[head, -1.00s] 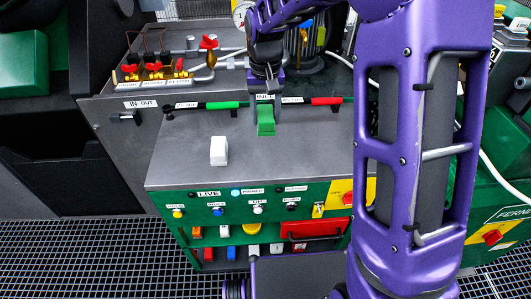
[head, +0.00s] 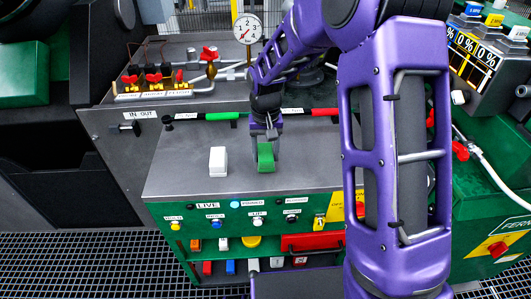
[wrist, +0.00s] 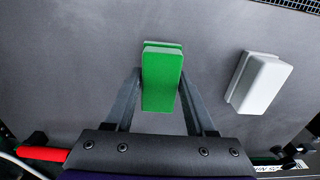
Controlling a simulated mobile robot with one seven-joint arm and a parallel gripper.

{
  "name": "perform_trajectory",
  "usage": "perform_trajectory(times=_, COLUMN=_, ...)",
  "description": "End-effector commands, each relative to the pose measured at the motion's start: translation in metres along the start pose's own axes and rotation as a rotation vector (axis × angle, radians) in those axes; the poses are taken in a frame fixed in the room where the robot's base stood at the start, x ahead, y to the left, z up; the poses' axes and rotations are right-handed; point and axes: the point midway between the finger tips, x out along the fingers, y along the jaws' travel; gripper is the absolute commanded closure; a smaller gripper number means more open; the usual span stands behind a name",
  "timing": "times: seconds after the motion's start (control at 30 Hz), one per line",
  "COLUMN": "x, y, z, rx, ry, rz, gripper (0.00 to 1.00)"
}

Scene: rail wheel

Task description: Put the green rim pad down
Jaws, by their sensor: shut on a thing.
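The green rim pad (head: 265,157) is a bright green block over the grey cabinet top (head: 190,182), right of a white pad (head: 218,160). My gripper (head: 268,137) points down with its fingers around the pad's upper part. In the wrist view the green pad (wrist: 162,85) stands between the two fingers of my gripper (wrist: 161,75). The white pad (wrist: 259,82) lies apart on the right there. The pad looks upright and close to the grey surface; I cannot tell whether its underside touches it.
Red and green handled levers (head: 220,116) run along the back of the cabinet top. Red-handled valves (head: 153,78) and a pressure gauge (head: 247,28) stand behind. Bare grey top lies left of the white pad.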

Motion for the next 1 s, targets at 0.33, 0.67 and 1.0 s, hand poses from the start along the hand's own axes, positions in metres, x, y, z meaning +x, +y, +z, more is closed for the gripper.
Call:
perform_trajectory(times=0.33, x=0.006, y=0.000, z=0.000, rx=0.000, ry=0.000, rz=0.000, gripper=0.36)
perform_trajectory(times=0.67, x=0.006, y=0.000, z=0.000, rx=0.000, ry=0.000, rz=0.000, gripper=0.15)
perform_trajectory(times=1.0, x=-0.027, y=-0.001, z=0.000, rx=-0.001, ry=0.004, rz=0.000, gripper=0.15)
